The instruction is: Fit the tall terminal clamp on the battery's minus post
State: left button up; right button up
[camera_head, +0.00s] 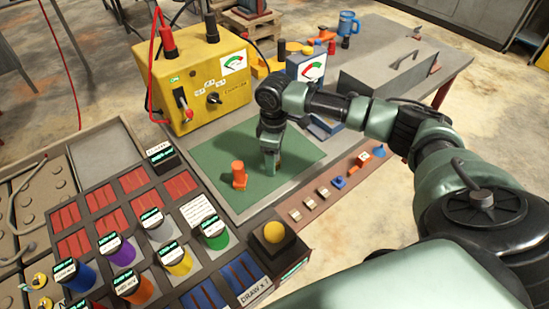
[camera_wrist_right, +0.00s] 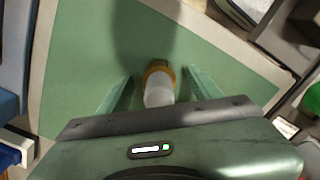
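My right gripper (camera_head: 271,170) points down over the green mat (camera_head: 222,150), low above it. In the right wrist view its two fingers (camera_wrist_right: 158,90) are apart. A small upright piece with a white top and a yellow-orange part (camera_wrist_right: 158,84) stands between them, with a gap visible on each side. In the head view that piece is mostly hidden by the fingers. An orange upright piece (camera_head: 239,175) stands on the mat just left of the gripper. I cannot tell which piece is the tall terminal clamp, and I cannot make out the battery's minus post. My left gripper is not in view.
A yellow charger box (camera_head: 196,82) with a red and a black knob stands behind the mat. Coloured cups, including a green one (camera_head: 215,234), and red-slotted trays fill the left front. Small parts lie along the brown strip (camera_head: 325,195). A grey lidded box (camera_head: 390,70) stands back right.

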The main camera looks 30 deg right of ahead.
grip_shut()
